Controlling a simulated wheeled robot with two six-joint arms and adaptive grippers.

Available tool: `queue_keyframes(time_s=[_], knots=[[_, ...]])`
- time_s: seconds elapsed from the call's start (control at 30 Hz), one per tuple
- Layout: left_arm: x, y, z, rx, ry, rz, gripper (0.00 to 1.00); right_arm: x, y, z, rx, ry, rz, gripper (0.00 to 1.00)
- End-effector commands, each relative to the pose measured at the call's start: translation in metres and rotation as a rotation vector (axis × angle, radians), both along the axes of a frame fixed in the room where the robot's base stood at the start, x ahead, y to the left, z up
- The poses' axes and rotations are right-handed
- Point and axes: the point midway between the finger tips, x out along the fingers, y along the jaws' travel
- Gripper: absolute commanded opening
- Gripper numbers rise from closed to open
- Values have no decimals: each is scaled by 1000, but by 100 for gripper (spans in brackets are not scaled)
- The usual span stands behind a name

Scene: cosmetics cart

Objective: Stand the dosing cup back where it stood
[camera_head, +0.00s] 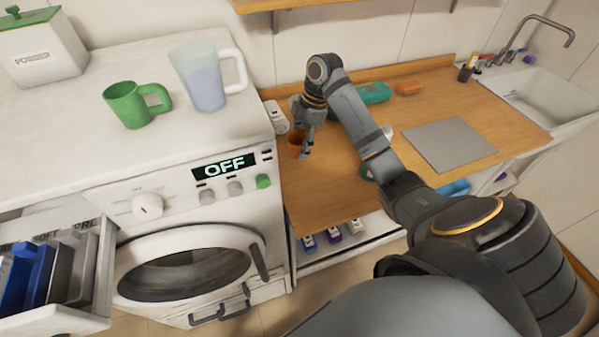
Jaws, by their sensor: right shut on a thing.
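A small orange-brown cup (294,141), which looks like the dosing cup, is at the left end of the wooden counter (330,200), close to the washing machine's side. My right gripper (305,148) points down at it and is shut on it. The fingers hide part of the cup, so I cannot tell whether its base touches the counter. My left gripper is not in view.
A green mug (128,107) and a clear jug (203,82) stand on the washing machine (240,125). A white bottle (276,117) is beside the gripper. A grey board (449,142), teal item (374,92) and orange block (408,88) lie further right. A drawer (75,322) is open.

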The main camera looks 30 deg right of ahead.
Motion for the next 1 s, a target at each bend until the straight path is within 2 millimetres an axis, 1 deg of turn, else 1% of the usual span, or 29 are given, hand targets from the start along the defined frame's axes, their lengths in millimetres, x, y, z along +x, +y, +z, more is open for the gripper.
queue_keyframes(time_s=[0.17,0.3,0.33,0.53,0.73,0.9,0.93,1.0], knots=[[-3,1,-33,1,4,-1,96,0,0,-34,0,1,0,32],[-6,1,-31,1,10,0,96,-1,0,-55,1,3,0,32],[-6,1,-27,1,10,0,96,-1,0,-56,1,3,0,32],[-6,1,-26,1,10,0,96,-1,0,-67,0,2,1,32],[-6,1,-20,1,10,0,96,-1,0,-96,1,3,0,32],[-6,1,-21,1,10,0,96,0,0,-99,-1,0,1,32],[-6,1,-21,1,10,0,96,0,0,-99,-1,0,0,60],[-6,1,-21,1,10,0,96,0,0,-99,-1,0,0,70]])
